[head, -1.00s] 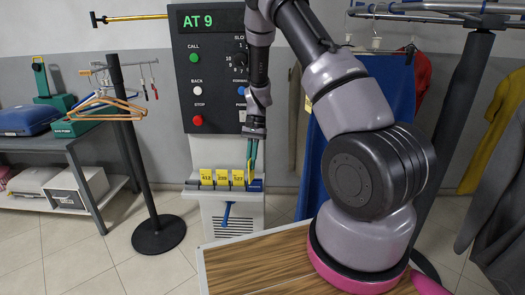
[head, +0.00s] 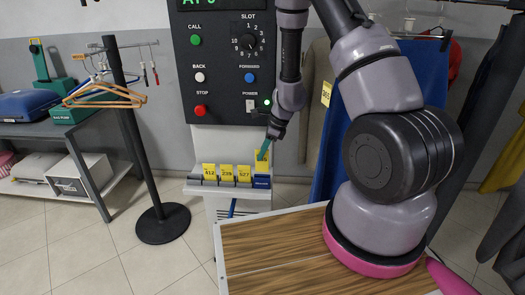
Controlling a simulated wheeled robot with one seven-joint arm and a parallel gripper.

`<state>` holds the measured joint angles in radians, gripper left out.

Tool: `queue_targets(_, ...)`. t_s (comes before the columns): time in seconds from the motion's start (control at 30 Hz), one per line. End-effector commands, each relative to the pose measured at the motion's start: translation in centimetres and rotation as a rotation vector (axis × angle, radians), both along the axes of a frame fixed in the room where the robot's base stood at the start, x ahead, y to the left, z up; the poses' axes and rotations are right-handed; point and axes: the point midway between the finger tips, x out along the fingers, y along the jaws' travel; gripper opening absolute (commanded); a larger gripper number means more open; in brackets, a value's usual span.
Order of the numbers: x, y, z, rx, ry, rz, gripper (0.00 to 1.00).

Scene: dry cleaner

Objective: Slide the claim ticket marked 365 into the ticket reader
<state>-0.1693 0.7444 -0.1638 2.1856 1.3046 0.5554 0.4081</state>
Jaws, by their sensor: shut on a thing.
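My gripper (head: 264,151), with green fingers, points down at the right end of the ticket ledge. It is shut on a yellow ticket (head: 262,165), whose number I cannot read. The ticket is upright, just above or touching a dark blue block (head: 262,183) with a small pale label, which looks like the ticket reader. I cannot tell whether its lower edge is in a slot. To its left, yellow tickets marked 412 (head: 209,171), 239 (head: 226,172) and 527 (head: 244,173) stand upright in blue holders.
The dark control panel (head: 220,80) with buttons and a slot dial rises above the ledge. A wooden-topped counter (head: 270,255) is in front. A hanger stand (head: 161,222) is at left. Blue garment (head: 350,130) and a yellow tag (head: 326,93) hang at right.

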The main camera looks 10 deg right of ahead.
Motion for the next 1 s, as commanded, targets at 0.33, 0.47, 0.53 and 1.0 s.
queue_targets(0.33,0.0,-0.1,-1.8,-0.001,0.002,-0.001,0.00)
queue_targets(0.47,0.0,-0.1,-2.4,0.000,0.001,0.000,0.00)
queue_targets(0.53,0.0,-0.1,-2.8,0.000,0.001,0.001,0.00)
queue_targets(1.0,0.0,0.0,-5.1,-0.001,0.001,0.001,0.00)
